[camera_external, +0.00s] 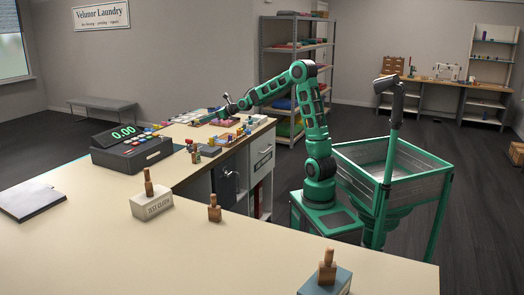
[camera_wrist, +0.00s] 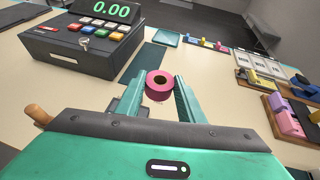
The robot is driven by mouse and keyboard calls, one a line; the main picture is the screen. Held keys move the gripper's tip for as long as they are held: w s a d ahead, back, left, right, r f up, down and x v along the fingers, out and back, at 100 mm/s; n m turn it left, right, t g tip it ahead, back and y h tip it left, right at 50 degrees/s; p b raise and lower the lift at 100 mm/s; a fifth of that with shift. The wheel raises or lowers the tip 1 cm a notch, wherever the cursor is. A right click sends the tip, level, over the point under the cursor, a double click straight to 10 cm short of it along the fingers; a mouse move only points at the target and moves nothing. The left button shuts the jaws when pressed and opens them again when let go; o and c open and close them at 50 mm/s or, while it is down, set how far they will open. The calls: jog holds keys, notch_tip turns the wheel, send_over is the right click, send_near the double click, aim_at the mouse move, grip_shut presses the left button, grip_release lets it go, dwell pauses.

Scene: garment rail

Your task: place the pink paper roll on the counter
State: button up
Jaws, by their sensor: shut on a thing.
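The pink paper roll (camera_wrist: 158,86) is a short ring with a dark core, seen in the wrist view with its hole facing up. My gripper (camera_wrist: 160,92) has its two green fingers on either side of the roll and is shut on it. The pale counter (camera_wrist: 215,82) spreads below and around the roll; I cannot tell whether the roll touches it. In the external view my gripper (camera_external: 228,107) is over the far arm of the counter (camera_external: 85,245), and the roll is too small to make out there.
A cash register (camera_wrist: 85,38) stands left of the roll. A wooden tray (camera_wrist: 262,75) with coloured pieces lies to the right, and a small teal tray (camera_wrist: 166,38) lies beyond. A wooden-handled stamp (camera_wrist: 38,113) is at the near left. Bare counter lies right of the fingers.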

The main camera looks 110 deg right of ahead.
jog(key=s+d+r+m+g+h, duration=0.1)
jog(key=s+d+m+g+h, duration=0.3)
jog(key=s+d, duration=1.05)
send_over(234, 132)
jog(key=f, duration=1.1)
jog(key=shift+s+d+f, duration=0.1)
jog(key=shift+d+f, duration=0.2)
jog(key=shift+d, duration=0.1)
jog(key=shift+f, duration=2)
jog(key=shift+f, duration=0.1)
jog(key=o, duration=1)
jog(key=shift+c, duration=0.2)
jog(key=shift+o, duration=0.3)
